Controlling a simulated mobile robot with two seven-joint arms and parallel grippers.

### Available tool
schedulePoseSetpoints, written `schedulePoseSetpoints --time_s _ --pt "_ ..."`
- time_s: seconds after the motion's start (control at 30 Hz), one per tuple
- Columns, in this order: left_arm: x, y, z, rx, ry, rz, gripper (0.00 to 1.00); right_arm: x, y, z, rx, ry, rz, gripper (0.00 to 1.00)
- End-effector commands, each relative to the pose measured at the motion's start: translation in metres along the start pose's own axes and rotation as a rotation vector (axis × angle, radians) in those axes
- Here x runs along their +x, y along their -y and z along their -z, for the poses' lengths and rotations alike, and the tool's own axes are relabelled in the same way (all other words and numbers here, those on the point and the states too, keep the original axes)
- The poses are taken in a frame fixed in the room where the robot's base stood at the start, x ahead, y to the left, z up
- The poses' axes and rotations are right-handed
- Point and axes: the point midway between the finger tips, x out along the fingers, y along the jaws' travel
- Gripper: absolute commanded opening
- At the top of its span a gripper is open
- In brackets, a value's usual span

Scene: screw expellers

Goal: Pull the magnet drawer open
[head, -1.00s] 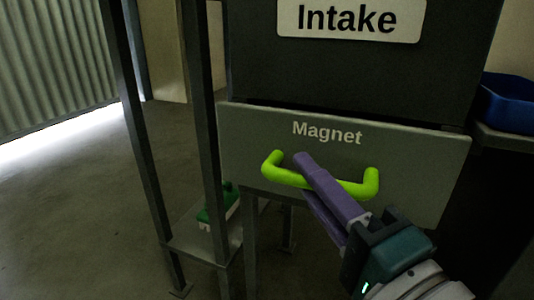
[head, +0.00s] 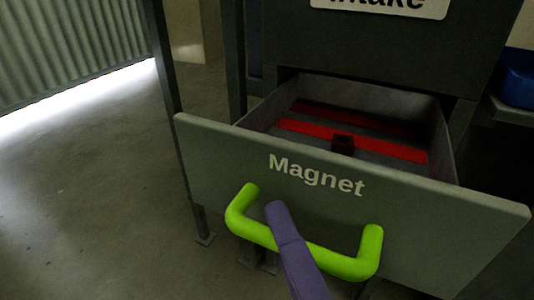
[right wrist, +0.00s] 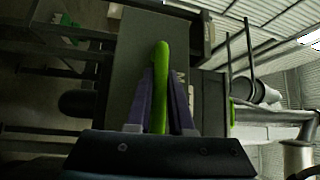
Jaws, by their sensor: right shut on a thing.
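The magnet drawer (head: 205,150) is a grey drawer labelled "Magnet", pulled well out of the dark cabinet below the "Intake" sign. Its inside shows two red strips (head: 350,140) and a small dark block (head: 343,144). The drawer's bright green handle (head: 345,266) spans the front. My right gripper (head: 278,225) has its purple fingers shut on the handle's bar. In the right wrist view the two purple fingers (right wrist: 160,105) lie on either side of the green handle (right wrist: 161,70). My left gripper is not in view.
The dark intake cabinet (head: 385,50) stands behind the drawer. A blue bin (head: 517,78) sits on a shelf at the right. A dark metal post (head: 172,110) stands left of the drawer. Open concrete floor (head: 85,200) lies at the left.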

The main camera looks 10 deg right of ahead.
Motion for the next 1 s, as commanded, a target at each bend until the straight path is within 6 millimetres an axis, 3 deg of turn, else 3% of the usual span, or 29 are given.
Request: schedulePoseSetpoints --time_s 0.23,0.27,0.5,0.8,1.0 --pt "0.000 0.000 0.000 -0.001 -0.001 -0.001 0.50 0.000 0.001 0.000 -0.001 0.001 0.002 0.00" --pt "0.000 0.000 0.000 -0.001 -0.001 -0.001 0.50 0.000 0.001 0.000 -0.001 0.001 0.002 0.23" --pt "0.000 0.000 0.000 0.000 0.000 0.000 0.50 0.000 0.000 0.000 -0.001 0.001 0.001 0.50" --pt "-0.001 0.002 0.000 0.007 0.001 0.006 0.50 -0.003 0.000 0.000 -0.001 0.002 -0.002 0.50" --pt "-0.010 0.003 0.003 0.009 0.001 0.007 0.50 -0.035 0.001 0.000 -0.002 0.004 -0.005 0.50"
